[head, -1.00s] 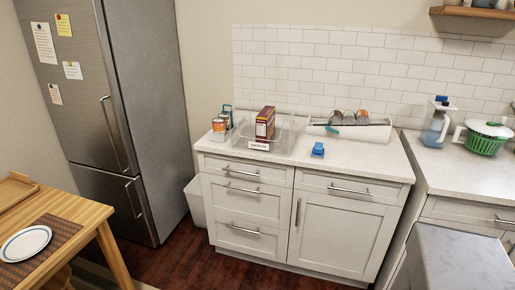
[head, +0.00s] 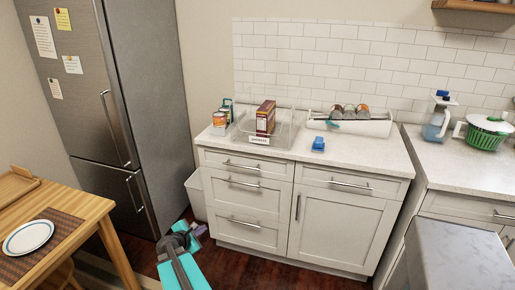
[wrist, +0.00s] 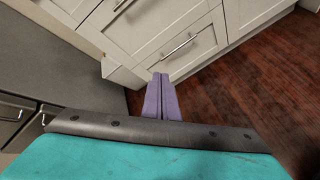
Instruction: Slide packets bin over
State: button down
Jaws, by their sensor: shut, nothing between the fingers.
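The packets bin (head: 282,140) is a clear open bin with a white label on its front. The label is too small to read. My gripper (head: 198,231) is low in front of the drawer cabinet, well below and apart from the bin. In the wrist view its purple fingers (wrist: 161,98) are together with nothing between them. The bin is not in the wrist view.
A fridge (head: 150,110) stands left; a wooden table (head: 75,215) with a plate is at lower left. Bare counter lies front right.

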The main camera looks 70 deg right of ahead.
aim_at(259, 137)
jog(key=s+d+r+n+h, duration=0.3)
jog(key=s+d+r, duration=0.3)
jog(key=d+r, duration=0.4)
jog(key=s+d+r+n+h, duration=0.3)
jog(key=s+d+r+n, duration=0.3)
jog(key=d+r, duration=0.5)
notch_tip(259, 137, up, 6)
jog(key=shift+s+f, duration=0.2)
jog(key=shift+s, duration=0.05)
jog(key=shift+d, duration=0.2)
jog(key=shift+w+d+p, duration=0.2)
jog(key=shift+d+p, duration=0.75)
jog(key=shift+d, duration=2.5)
jog(key=shift+w+d+p, duration=0.2)
jog(key=shift+d+p, duration=0.75)
jog(key=shift+d, duration=2.5)
jog(key=shift+w, duration=0.1)
